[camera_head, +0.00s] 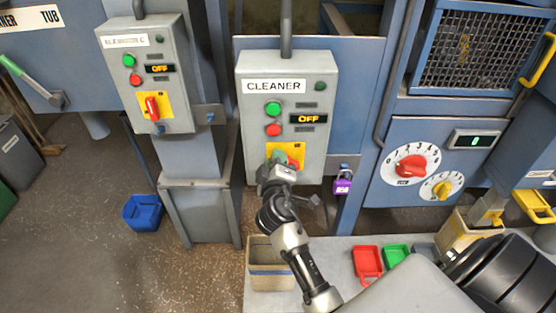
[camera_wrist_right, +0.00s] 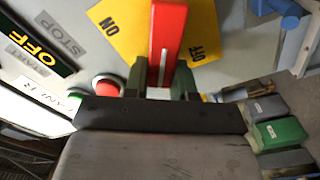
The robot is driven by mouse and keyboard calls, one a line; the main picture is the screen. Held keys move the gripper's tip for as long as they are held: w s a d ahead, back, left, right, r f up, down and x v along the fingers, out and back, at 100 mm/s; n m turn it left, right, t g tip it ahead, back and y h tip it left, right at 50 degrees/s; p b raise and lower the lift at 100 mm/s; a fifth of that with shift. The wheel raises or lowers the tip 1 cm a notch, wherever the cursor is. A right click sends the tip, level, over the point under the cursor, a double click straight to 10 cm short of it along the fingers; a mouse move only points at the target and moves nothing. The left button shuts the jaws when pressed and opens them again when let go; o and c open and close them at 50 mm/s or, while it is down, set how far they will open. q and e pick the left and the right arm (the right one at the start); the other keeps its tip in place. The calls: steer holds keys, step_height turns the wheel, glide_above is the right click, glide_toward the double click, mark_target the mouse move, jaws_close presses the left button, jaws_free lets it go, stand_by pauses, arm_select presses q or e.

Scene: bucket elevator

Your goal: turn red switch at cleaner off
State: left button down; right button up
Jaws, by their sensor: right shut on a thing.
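The grey CLEANER box (camera_head: 318,140) hangs in the middle of the head view, with a green button (camera_head: 273,109), a red button (camera_head: 273,129) and a lit display reading OFF (camera_head: 308,119). The red switch (camera_wrist_right: 168,32) sits on a yellow plate (camera_wrist_right: 120,38) marked ON and OFF. In the head view the gripper mostly hides the switch. My right gripper (camera_head: 281,163) is at the switch. In the wrist view its fingers (camera_wrist_right: 162,80) are shut on the red handle, one on each side. My left gripper is not in view.
A similar control box (camera_head: 150,75), its display also OFF, hangs at left. A purple padlock (camera_head: 342,183) hangs right of the CLEANER box. A blue bin (camera_head: 143,212) stands on the floor.

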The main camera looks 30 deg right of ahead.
steer(key=n, duration=0.3)
steer(key=shift+w+a+f+n, duration=0.1)
steer(key=shift+f+n, duration=0.2)
steer(key=shift+f, duration=0.05)
steer(key=shift+f+n, duration=0.3)
steer(key=shift+n, duration=1)
steer(key=o, duration=0.9)
steer(key=shift+w+f, duration=0.1)
steer(key=shift+a, duration=0.1)
